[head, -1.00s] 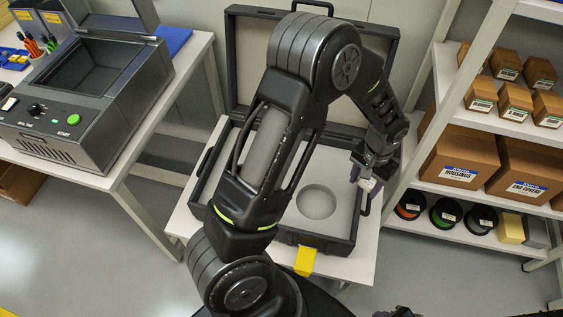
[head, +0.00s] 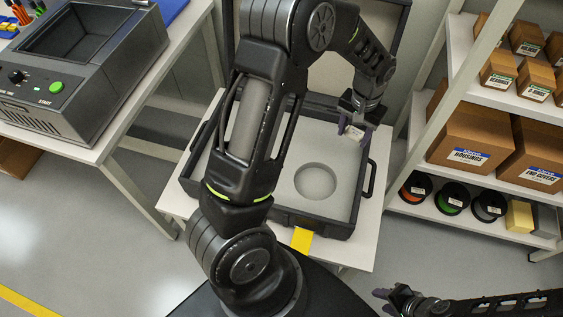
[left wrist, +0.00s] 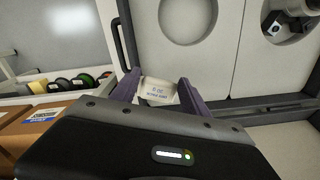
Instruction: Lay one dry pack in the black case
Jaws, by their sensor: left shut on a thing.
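The black case (head: 288,216) lies open on a small white table, lid raised behind it. Its grey foam has an empty round recess (head: 317,181) at the front right; my left arm hides much of the foam's left part. My left gripper (head: 354,130) is shut on a small white dry pack (head: 353,134), held above the case's right side. In the left wrist view the printed pack (left wrist: 158,91) sits between the purple fingers, apart from the foam. A dark part (left wrist: 288,26) sits in another recess there. My right gripper (head: 383,301) is open and empty at the lower right.
A shelf on the right holds brown boxes (head: 470,140), spools (head: 452,197) and a yellow block (head: 519,215), close to the case's right side. A grey machine (head: 90,75) stands on the left bench.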

